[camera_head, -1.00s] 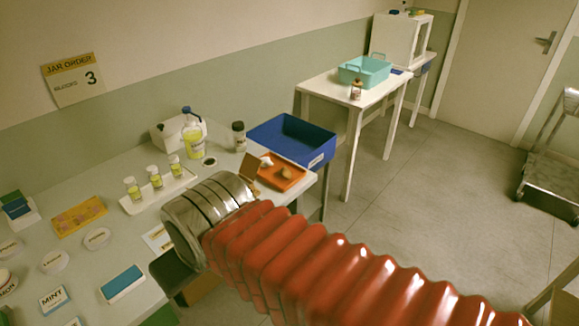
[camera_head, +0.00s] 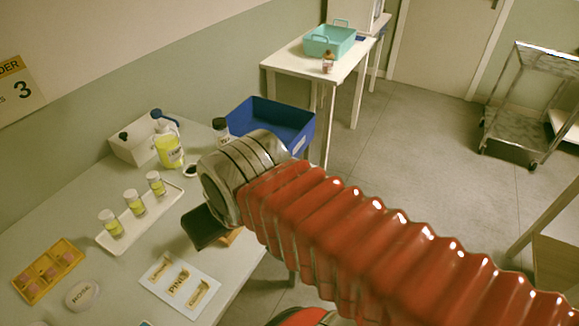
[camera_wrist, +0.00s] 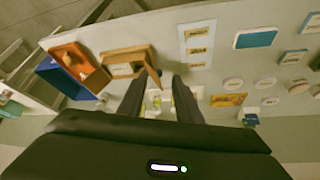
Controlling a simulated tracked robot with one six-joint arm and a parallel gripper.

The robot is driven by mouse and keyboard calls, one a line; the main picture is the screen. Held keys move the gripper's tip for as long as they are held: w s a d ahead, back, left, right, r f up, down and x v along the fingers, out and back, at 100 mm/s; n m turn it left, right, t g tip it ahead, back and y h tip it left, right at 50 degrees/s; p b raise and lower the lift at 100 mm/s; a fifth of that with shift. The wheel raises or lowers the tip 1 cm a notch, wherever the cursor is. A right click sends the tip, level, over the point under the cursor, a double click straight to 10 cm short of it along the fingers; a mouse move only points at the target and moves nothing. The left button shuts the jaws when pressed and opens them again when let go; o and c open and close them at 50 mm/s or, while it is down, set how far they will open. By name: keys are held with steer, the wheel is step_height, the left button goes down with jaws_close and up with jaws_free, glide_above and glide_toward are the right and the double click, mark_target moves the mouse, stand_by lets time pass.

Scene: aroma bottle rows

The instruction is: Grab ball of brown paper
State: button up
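In the head view my arm hides the tray. My gripper (camera_wrist: 157,82) has two dark fingers spread apart with nothing held between them. It is above the table, to the right of the tray in the wrist view. In the head view only a dark part of it shows below my wrist.
A wooden stand (camera_wrist: 122,57) is between the tray and my fingers in the wrist view. The blue bin (camera_head: 270,123) is at the table's far end. A white tray of yellow vials (camera_head: 107,240), a yellow-liquid bottle (camera_head: 169,152) and a label card (camera_head: 180,288) occupy the table.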

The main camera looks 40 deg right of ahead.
stand_by(0.3)
steer(key=o, duration=0.3)
steer(key=shift+w+f, duration=0.1)
steer(key=shift+o, duration=0.9)
steer(key=shift+w+d+f+m, duration=0.1)
steer(key=shift+d+f+m, duration=0.1)
steer(key=shift+m, duration=0.2)
steer(key=shift+o, duration=1.2)
steer(key=w+d+f+m+g+y, duration=0.2)
steer(key=d+f+m, duration=0.3)
steer(key=m, duration=0.4)
steer(key=shift+w+d+f+g+y, duration=0.15)
steer(key=shift+w+d+g+y, duration=0.15)
steer(key=shift+w+y, duration=0.5)
steer(key=d+f+m+t, duration=0.2)
steer(key=d+m+t, duration=0.1)
steer(key=d+m, duration=0.4)
steer(key=w+d+f+m+t, duration=0.1)
steer(key=d+f+m+t, duration=0.2)
steer(key=d+m, duration=0.5)
steer(key=d+f+m+t+y, duration=0.1)
steer(key=d+f+m+t, duration=0.2)
steer(key=d+m, duration=0.4)
steer(key=d, duration=0.7)
steer(key=shift+w+d+f+t, duration=0.2)
steer(key=shift+w+d+t, duration=0.1)
steer(key=shift+t, duration=0.1)
steer(key=shift+w+a, duration=0.1)
